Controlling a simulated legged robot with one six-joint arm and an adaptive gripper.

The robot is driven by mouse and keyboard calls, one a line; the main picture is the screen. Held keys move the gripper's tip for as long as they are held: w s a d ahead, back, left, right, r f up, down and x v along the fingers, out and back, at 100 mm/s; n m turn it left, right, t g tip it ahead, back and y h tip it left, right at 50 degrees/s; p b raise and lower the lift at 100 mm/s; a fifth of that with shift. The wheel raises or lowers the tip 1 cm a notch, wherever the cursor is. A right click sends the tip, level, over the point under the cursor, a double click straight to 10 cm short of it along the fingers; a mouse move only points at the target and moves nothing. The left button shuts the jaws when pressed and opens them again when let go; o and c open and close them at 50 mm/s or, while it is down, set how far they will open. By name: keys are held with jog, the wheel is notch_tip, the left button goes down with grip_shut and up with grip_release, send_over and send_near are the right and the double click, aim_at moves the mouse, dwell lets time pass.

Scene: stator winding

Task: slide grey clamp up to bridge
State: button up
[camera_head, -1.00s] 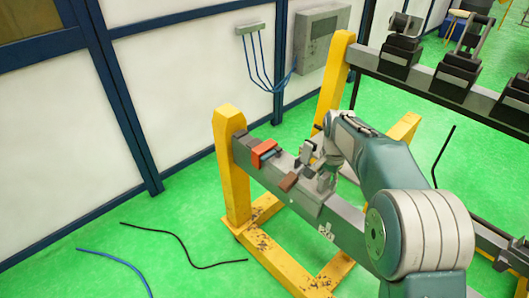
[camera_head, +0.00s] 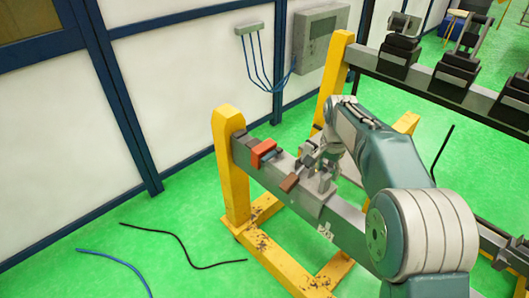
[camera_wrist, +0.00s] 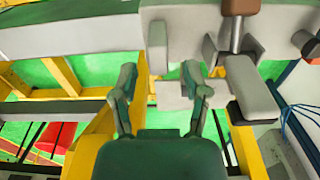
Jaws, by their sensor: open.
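My gripper (camera_wrist: 158,78) is open in the wrist view, its two fingers apart in front of the grey beam. A small grey upright block (camera_wrist: 157,47), probably the grey clamp, shows between and beyond the fingertips; I see no grip on it. In the head view, grey upright pieces (camera_head: 325,182) stand on the beam below my gripper (camera_head: 306,160). To their left is a brown-ended piece (camera_head: 289,183), and farther along an orange block (camera_head: 263,152). In the wrist view a larger grey block (camera_wrist: 252,90) sits right of my fingers. I cannot tell which part is the bridge.
The grey beam (camera_head: 352,232) rests on a yellow stand (camera_head: 233,170). A second rack with dark fixtures (camera_head: 457,75) is behind at the right. A wall and a grey cabinet (camera_head: 317,40) are at the back. Cables lie on the open green floor at the left.

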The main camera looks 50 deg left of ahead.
jog(key=shift+r, duration=3.1)
